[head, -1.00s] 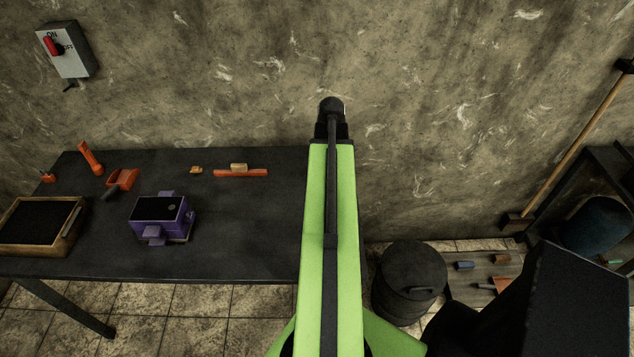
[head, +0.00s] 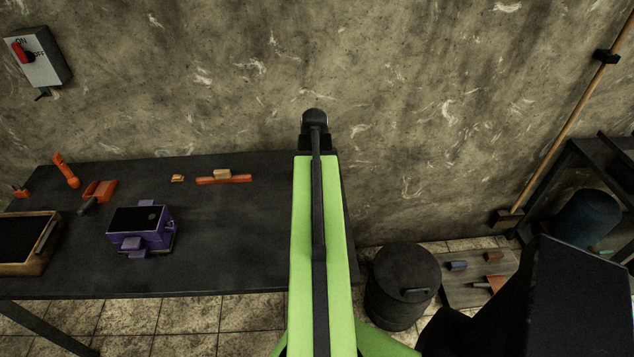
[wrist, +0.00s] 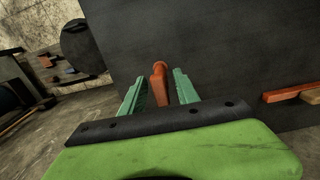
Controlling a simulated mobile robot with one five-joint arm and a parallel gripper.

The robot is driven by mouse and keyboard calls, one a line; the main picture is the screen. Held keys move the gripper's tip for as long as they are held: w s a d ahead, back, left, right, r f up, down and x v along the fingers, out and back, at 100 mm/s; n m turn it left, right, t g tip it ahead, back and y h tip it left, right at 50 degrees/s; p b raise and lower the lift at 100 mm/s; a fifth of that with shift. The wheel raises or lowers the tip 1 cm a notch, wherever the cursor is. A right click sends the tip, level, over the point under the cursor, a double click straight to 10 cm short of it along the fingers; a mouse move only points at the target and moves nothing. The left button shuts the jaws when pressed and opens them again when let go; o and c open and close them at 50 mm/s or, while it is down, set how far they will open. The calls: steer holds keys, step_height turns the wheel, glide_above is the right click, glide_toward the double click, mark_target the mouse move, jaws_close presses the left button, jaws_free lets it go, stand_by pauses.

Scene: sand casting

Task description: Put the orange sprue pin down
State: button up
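The orange sprue pin (wrist: 159,84) shows in the wrist view, between the two teal fingers of my gripper (wrist: 160,88). My gripper appears shut on it, although the exact contact with the fingers is hard to see. The pin's rounded end points away from the wrist, with the dark tabletop behind it; its lower part is hidden by my gripper. In the head view my green arm reaches over the right part of the dark table (head: 230,240) and hides both gripper and pin.
On the table are a purple box (head: 140,222), an orange bar (head: 224,180) with a wooden block, a small yellow piece (head: 177,178), orange tools and a wooden tray (head: 40,268). A dark drum (head: 403,285) stands right of the table. The table's middle is clear.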

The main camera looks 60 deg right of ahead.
steer(key=shift+r, duration=0.1)
step_height(320, 180, up, 12)
steer(key=p, duration=1.2)
steer(key=shift+r, duration=0.15)
steer(key=w+a+n, duration=0.5)
steer(key=w+a, duration=1.2)
steer(key=a, duration=0.4)
steer(key=w+a+n, duration=0.1)
steer(key=a+n, duration=0.1)
steer(key=a, duration=0.7)
steer(key=w+a+n, duration=0.2)
steer(key=a, duration=0.7)
steer(key=w+a+n, duration=0.1)
steer(key=a, duration=0.8)
steer(key=shift+w+a+n, duration=0.3)
steer(key=shift+w+n, duration=0.05)
steer(key=shift+n, duration=0.05)
